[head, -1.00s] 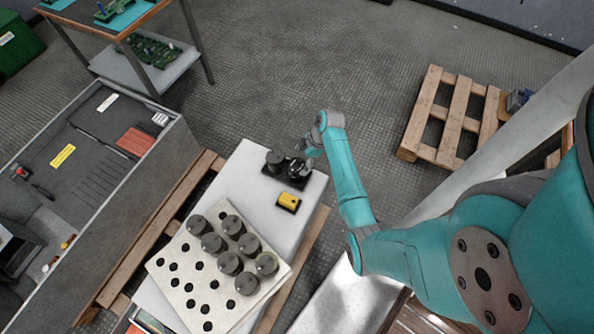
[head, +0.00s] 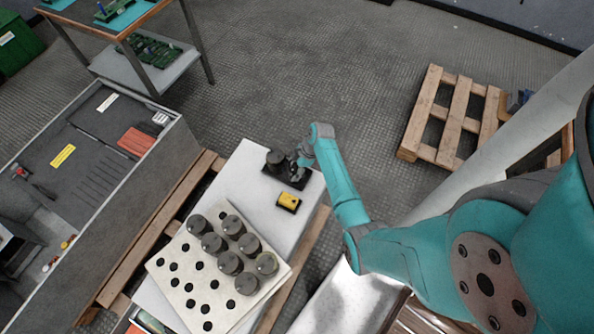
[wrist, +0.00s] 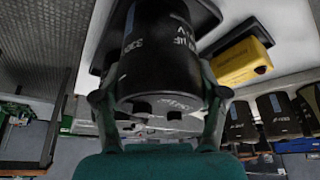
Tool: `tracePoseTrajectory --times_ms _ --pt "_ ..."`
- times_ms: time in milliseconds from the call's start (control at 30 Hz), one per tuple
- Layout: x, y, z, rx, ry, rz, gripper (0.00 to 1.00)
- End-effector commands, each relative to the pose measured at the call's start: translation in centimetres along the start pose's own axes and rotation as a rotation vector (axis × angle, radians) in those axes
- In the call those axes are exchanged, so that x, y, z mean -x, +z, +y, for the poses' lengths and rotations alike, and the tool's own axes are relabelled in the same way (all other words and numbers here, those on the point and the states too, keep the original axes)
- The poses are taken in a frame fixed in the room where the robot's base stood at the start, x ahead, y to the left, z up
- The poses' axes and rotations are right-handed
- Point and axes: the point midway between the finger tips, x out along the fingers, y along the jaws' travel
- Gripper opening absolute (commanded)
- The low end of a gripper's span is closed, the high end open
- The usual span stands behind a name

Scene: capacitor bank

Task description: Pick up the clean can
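A dark grey can (head: 275,160) stands at the left end of a black tray on the white table. In the wrist view, which is upside down, this can (wrist: 162,60) fills the middle, with pale print on its side and its top end facing down in the picture. My gripper (head: 294,161) reaches in from the right, low over the tray (head: 297,183). In the wrist view the fingers of my gripper (wrist: 160,85) stand on either side of the can, very close to its wall. Whether they press on it is not clear.
A yellow device (head: 289,200) lies just in front of the tray; it also shows in the wrist view (wrist: 240,62). A perforated white plate (head: 190,292) holds several similar cans nearer me. A grey tool bench (head: 150,180) stands left. The right part of the tray looks bare.

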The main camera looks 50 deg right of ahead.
Motion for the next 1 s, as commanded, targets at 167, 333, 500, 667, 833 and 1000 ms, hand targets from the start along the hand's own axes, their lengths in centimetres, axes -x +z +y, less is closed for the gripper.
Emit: tracePoseTrajectory --times_ms 167,333,500,667,833,1000 --pt "0.0 0.0 0.0 0.0 -0.001 0.0 0.15" --pt "0.0 0.0 0.0 0.0 0.001 0.0 0.1" --pt "0.5 -0.2 0.1 0.001 0.001 0.0 0.1" --pt "2.4 -1.0 0.1 0.002 0.004 0.001 0.1" --pt "5.3 -2.2 0.1 0.002 0.004 0.001 0.1" --pt "7.8 -3.2 0.1 0.002 0.003 0.0 0.1"
